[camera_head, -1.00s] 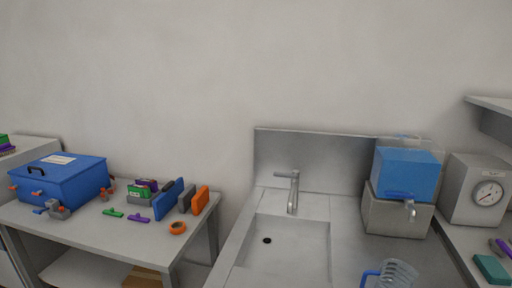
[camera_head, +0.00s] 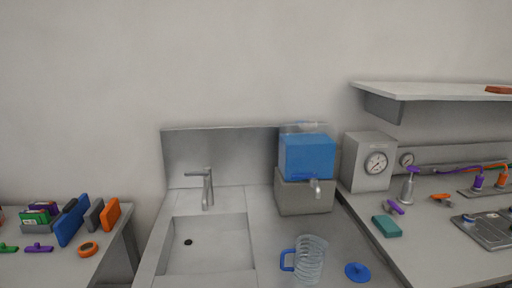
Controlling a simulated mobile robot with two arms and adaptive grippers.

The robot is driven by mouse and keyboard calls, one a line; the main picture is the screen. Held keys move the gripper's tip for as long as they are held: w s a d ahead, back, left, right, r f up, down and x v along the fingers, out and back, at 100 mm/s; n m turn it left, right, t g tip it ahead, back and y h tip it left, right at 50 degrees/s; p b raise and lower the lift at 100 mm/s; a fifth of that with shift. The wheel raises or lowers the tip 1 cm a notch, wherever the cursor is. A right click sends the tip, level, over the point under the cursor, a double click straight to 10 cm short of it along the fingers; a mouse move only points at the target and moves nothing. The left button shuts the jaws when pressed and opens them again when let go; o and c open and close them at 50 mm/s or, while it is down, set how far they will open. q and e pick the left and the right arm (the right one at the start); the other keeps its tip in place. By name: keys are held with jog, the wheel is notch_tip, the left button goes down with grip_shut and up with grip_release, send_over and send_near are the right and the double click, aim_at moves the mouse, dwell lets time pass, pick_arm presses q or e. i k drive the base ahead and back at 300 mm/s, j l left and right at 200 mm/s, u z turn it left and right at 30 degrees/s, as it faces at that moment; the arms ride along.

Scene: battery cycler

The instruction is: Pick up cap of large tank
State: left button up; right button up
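A large clear tank (camera_head: 307,157) filled with blue liquid stands on a grey block (camera_head: 304,197) at the right of the sink counter. A tap (camera_head: 316,187) sticks out at its front. A small pale bluish shape, possibly its cap (camera_head: 304,125), shows at the top of the tank; it is too small and faint to tell clearly. A round blue lid with a knob (camera_head: 357,272) lies on the counter to the front right of the tank. Neither of my grippers is in view.
A clear jug with a blue handle (camera_head: 309,262) stands in front of the tank. The sink (camera_head: 208,245) with a faucet (camera_head: 207,189) is to the left. A grey box with a dial (camera_head: 369,162) stands right of the tank, and a wall shelf (camera_head: 430,91) overhangs the right bench.

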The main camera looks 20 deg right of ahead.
aim_at(357, 272)
jog(key=z, duration=1.45)
